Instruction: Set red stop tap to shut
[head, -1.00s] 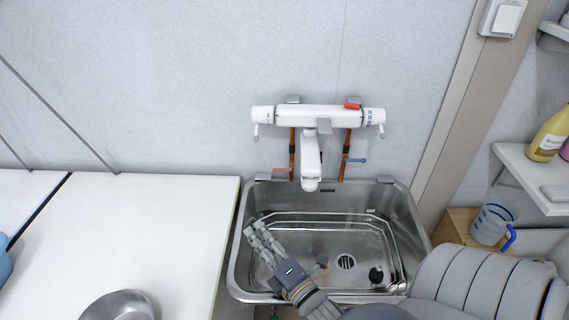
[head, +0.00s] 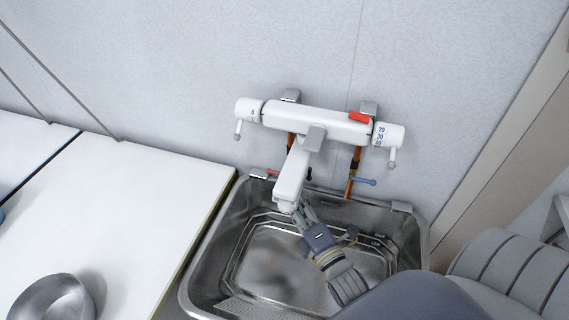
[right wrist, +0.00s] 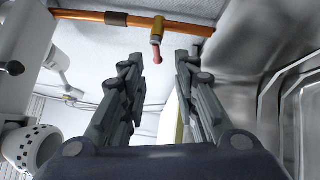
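The red stop tap is on the left copper pipe below the white mixer. Its red handle (head: 272,172) shows just left of the spout in the head view. In the right wrist view, its brass body and reddish handle (right wrist: 156,62) hang from the pipe, ahead of the gap between my fingers. My right gripper (head: 299,208) is under the spout, over the basin, its fingertips partly hidden by the spout. The right wrist view shows the two fingers (right wrist: 165,75) apart, with nothing held and the handle apparently beyond the tips. My left gripper is not in view.
The white mixer (head: 318,122) and its spout (head: 291,178) overhang my right gripper. A blue-handled stop tap (head: 364,181) is on the right pipe. The steel basin (head: 408,235) lies below. A white counter (head: 130,215) with a metal bowl (head: 52,298) is at left.

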